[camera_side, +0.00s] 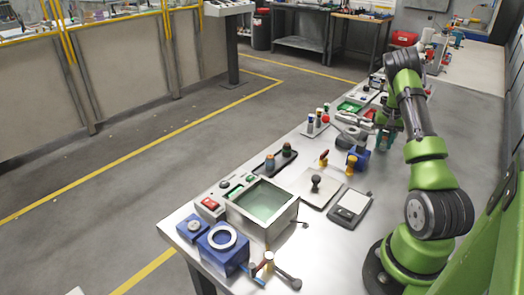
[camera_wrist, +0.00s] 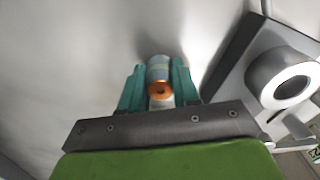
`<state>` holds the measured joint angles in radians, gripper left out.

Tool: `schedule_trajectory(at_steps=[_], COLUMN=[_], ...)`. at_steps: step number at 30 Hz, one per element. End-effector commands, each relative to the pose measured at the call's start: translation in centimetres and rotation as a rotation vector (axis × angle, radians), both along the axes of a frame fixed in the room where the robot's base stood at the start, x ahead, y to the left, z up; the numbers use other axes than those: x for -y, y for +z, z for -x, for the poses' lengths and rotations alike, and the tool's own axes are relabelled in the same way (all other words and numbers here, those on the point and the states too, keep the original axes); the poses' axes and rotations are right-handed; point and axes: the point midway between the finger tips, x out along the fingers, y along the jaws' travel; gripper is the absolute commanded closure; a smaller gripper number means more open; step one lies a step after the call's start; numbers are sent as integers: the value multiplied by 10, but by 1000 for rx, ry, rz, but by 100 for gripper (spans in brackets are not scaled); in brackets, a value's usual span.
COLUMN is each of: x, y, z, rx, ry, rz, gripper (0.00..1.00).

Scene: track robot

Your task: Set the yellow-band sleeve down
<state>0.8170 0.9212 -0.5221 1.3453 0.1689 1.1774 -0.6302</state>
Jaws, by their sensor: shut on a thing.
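My gripper (camera_wrist: 160,78) has teal fingers shut on a small sleeve (camera_wrist: 159,72), a pale grey-blue cylinder. Its side carries a faint yellowish band, and an orange ring shows at its near end, between the fingers. The surface behind it is plain grey; I cannot tell whether the sleeve touches it. In the side view my gripper (camera_side: 385,139) is low over the far half of the bench, and the sleeve cannot be made out there.
A grey fixture with a pale ring (camera_wrist: 284,86) stands close on the right in the wrist view. A green-lined box (camera_side: 240,220) is at the near end.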

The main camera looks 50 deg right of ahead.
Motion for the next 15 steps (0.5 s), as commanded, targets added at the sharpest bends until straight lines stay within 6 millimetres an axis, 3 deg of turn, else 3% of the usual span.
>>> schedule_trajectory(at_steps=[3,4,9,15], x=[0,0,0,0], y=[-3,-3,-3,-3], z=[0,0,0,0], rx=[0,0,0,0], ry=[0,0,0,0], rz=[0,0,0,0], gripper=[100,68,44,44])
